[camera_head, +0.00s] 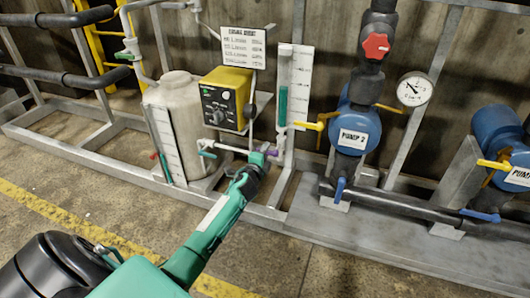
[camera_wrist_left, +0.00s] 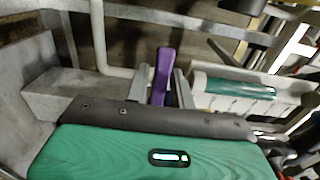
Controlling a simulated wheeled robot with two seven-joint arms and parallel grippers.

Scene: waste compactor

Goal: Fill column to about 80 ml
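The column is a narrow clear tube (camera_head: 283,105) with green liquid in it, in front of a white scale board (camera_head: 301,85). The tube and its green content lie at the right in the wrist view (camera_wrist_left: 240,88). The level's exact reading is too small to tell. A purple valve handle (camera_head: 270,153) sits at the column's foot. In the wrist view the purple handle (camera_wrist_left: 163,75) stands between the two fingers of my left gripper (camera_wrist_left: 162,82), which are close together on it. My left gripper (camera_head: 267,156) reaches it from below in the head view. My right gripper is out of view.
A yellow dosing pump (camera_head: 227,97) and a white tank (camera_head: 176,115) stand left of the column. A blue pump (camera_head: 353,125), a red knob (camera_head: 376,46) and a gauge (camera_head: 414,89) are right. A grey metal frame (camera_head: 110,170) runs low. The floor in front is clear.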

